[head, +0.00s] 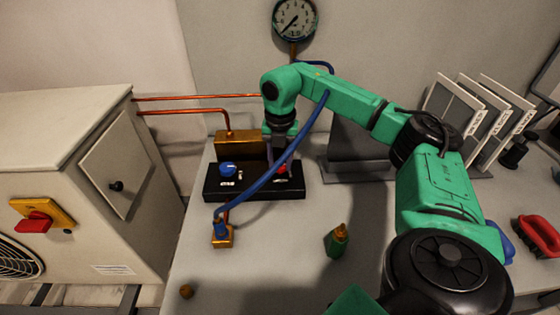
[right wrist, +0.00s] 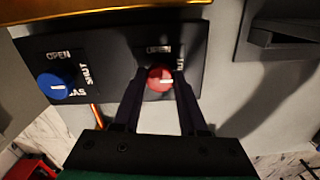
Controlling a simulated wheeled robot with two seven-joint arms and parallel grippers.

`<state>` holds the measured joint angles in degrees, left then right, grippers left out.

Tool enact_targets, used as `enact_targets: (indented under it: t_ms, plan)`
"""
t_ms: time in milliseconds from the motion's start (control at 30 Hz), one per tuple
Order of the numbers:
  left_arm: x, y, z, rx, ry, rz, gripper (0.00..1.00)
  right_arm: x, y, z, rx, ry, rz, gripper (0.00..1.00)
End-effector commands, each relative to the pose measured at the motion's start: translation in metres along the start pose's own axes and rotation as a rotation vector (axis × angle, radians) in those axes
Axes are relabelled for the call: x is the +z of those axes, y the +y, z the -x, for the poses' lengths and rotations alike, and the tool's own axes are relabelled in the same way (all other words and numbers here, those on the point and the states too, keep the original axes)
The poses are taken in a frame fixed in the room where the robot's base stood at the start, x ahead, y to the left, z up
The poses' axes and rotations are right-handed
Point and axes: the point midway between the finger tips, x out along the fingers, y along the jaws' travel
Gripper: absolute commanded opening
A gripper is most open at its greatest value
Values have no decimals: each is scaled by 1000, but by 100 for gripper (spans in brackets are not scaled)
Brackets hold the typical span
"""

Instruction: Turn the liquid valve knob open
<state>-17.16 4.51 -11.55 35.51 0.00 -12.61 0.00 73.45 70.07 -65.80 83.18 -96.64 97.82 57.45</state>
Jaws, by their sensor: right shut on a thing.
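The red knob (right wrist: 160,76) sits on a black valve panel (right wrist: 112,62), with an OPEN label above it and another label, partly hidden, at its right. Its short white mark lies roughly sideways, towards the right-hand label. My right gripper (right wrist: 159,82) reaches in with one finger on each side of the red knob and is shut on it. In the head view my right gripper (head: 280,160) comes down over the right half of the panel, and the red knob (head: 282,169) is partly hidden. My left gripper is not in view.
A blue knob (right wrist: 54,84) is on the panel's left half. A blue hose (head: 272,178) runs across the panel to a brass fitting (head: 222,237). A gauge (head: 295,18) hangs above. A green bottle-like item (head: 337,241) stands on the bench. Grey plates (head: 480,110) stand at right.

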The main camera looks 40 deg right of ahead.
Motion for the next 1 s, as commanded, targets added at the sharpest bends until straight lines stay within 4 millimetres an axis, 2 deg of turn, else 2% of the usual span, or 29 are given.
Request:
enact_targets:
  t_ms: [367,1000]
  plan:
    - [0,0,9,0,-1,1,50,0,0,3,0,1,129,0]
    - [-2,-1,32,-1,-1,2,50,0,0,4,2,-1,705,0]
